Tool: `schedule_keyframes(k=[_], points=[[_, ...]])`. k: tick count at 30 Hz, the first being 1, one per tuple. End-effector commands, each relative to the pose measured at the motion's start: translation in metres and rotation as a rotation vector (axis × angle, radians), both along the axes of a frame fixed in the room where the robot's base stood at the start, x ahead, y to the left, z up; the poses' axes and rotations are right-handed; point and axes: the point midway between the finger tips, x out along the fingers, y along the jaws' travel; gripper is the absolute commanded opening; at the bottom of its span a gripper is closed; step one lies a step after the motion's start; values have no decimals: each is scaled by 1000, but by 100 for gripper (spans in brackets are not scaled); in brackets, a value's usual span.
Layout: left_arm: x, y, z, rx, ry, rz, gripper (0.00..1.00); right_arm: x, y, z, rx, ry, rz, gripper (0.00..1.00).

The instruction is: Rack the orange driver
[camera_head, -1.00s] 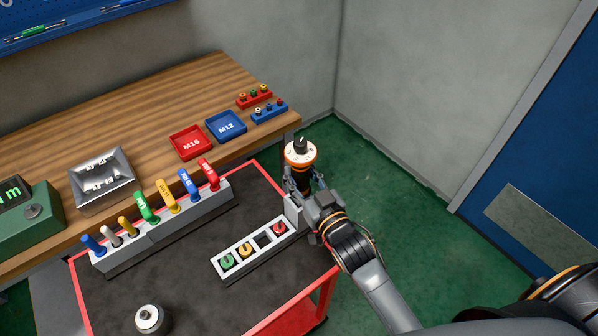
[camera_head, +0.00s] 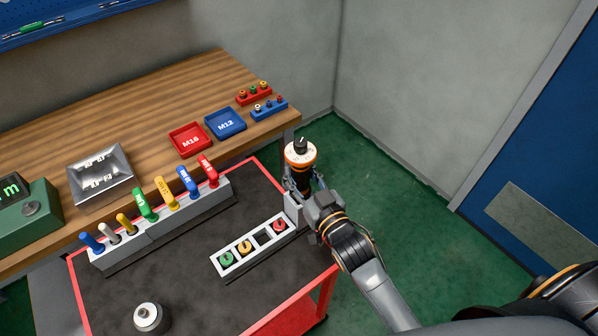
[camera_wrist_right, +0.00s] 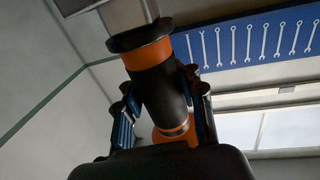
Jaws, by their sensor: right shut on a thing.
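The orange driver (camera_head: 300,155) has a pale dial top with a black knob, an orange band and a dark body. My right gripper (camera_head: 303,187) is shut on its body and holds it roughly upright past the cart's right rim. In the right wrist view the driver (camera_wrist_right: 165,90) lies between the two fingers of my right gripper (camera_wrist_right: 165,108). A grey rack (camera_head: 165,228) with several coloured handles stands along the cart's far side. A pale four-cell holder (camera_head: 238,273) shows green, yellow and red pieces and one dark cell. My left gripper is not in view.
The red-rimmed cart (camera_head: 190,295) has bare dark surface around the holder. A round grey item (camera_head: 148,317) stands at its front left. The wooden bench (camera_head: 165,95) behind carries a red bin (camera_head: 189,139), a blue bin (camera_head: 226,124) and a metal tray (camera_head: 100,176).

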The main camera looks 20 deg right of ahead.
Motion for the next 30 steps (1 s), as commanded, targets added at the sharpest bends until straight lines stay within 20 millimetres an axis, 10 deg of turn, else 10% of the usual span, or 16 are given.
schedule_keyframes(k=[30], points=[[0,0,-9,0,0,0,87,1,0,-10,1,-8,0,0]])
